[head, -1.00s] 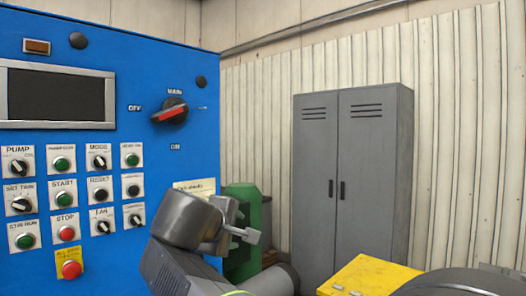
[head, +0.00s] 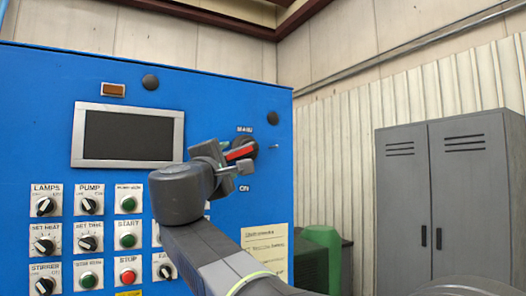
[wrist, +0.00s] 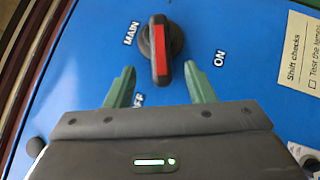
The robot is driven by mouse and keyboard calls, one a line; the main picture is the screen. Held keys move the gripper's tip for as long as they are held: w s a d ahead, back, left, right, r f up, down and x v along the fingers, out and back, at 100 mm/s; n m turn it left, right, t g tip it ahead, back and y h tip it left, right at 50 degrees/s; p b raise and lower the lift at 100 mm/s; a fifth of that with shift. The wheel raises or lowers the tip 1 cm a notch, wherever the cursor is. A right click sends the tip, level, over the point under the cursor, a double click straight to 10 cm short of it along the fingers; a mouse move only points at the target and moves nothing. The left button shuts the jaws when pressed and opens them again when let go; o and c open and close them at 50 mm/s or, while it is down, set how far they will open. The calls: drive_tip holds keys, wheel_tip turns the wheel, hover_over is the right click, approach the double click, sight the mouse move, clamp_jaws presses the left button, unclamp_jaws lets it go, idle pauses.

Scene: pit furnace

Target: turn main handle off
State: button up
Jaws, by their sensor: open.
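The main handle (head: 241,152) is a black rotary knob with a red bar on the blue panel. It also shows in the wrist view (wrist: 160,48), with MAIN, ON and OFF labels around it. In the head view its bar lies nearly level, slightly tilted, and its left part is hidden by my gripper. My gripper (head: 234,157) is open and empty, in front of the handle. In the wrist view its two green fingers (wrist: 159,75) stand apart, with the OFF-side end of the bar showing between them. I cannot tell whether they touch it.
The blue panel (head: 225,95) carries a dark screen (head: 128,135) and rows of knobs and buttons, including a red STOP button (head: 128,276). A paper note (head: 265,250) is below the handle. A grey cabinet (head: 450,200) and a green object (head: 320,240) stand to the right.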

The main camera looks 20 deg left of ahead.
sight(238, 154)
drive_tip(key=p+x, duration=0.2)
drive_tip(key=x, duration=0.7)
